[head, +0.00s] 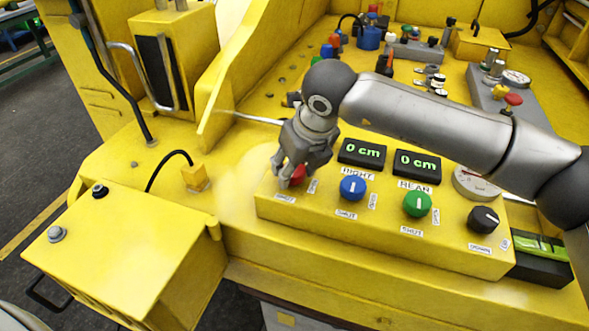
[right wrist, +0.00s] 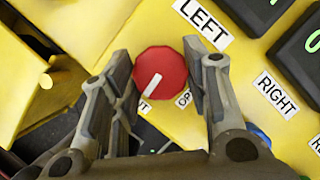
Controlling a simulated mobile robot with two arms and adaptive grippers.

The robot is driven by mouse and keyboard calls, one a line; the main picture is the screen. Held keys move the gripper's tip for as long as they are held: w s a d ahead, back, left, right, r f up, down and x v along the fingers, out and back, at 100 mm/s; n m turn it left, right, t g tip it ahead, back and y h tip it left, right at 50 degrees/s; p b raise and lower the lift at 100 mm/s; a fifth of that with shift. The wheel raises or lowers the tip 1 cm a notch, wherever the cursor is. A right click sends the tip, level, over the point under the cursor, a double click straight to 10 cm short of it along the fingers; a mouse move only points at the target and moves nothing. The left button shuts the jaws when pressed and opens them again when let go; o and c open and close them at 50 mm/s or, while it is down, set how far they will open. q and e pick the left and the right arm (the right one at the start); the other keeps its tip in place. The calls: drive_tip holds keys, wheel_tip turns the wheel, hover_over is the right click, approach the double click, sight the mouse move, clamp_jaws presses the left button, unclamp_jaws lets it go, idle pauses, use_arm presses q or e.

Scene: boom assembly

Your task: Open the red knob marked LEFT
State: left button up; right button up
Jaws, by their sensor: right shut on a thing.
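The red knob (right wrist: 160,80) sits under the LEFT label (right wrist: 202,24) on the yellow panel. Its white pointer line runs diagonally in the right wrist view, toward the lower left, near a partly covered label. My right gripper (right wrist: 163,83) has one finger on each side of the red knob and is shut on it. In the head view, my right gripper (head: 292,168) comes down over the red knob (head: 298,175) and hides most of it. My left gripper is not in view.
To the right on the panel are a blue knob (head: 352,188), a green knob (head: 417,203) and a black knob (head: 483,219). Two displays reading 0 cm (head: 362,152) stand above them. A yellow box (head: 130,245) projects at the left. A bent black cable (head: 168,160) rises nearby.

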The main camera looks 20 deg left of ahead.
drive_tip(key=shift+f+n+y+b, duration=0.2)
drive_tip(key=shift+n+y+b, duration=0.1)
drive_tip(key=shift+n+b, duration=0.45)
drive_tip(key=shift+w+n+g+b, duration=0.1)
drive_tip(key=shift+n+g+b, duration=0.45)
drive_tip(key=shift+n, duration=0.3)
drive_tip(key=shift+r+n+g+b, duration=0.15)
drive_tip(key=shift+n+g+b, duration=0.15)
drive_tip(key=shift+n, duration=0.7)
drive_tip(key=shift+r+n+g+y, duration=0.1)
drive_tip(key=shift+n+g+y, duration=0.25)
drive_tip(key=shift+n, duration=0.45)
drive_tip(key=n+g, duration=0.1)
drive_tip(key=n, duration=0.3)
drive_tip(key=shift+w+r+n+g+p, duration=0.1)
drive_tip(key=shift+w+n+g+p, duration=0.05)
drive_tip(key=shift+n+g+p, duration=0.2)
use_arm(q)
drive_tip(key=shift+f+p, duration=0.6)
drive_tip(key=shift+p, duration=0.4)
use_arm(e)
drive_tip(key=n+g, duration=0.1)
drive_tip(key=n, duration=0.1)
drive_tip(key=n+h, duration=0.1)
drive_tip(key=n, duration=0.2)
drive_tip(key=shift+w+g+h, duration=0.1)
drive_tip(key=shift+g+h, duration=0.15)
drive_tip(key=shift+g, duration=0.1)
drive_tip(key=o, duration=1)
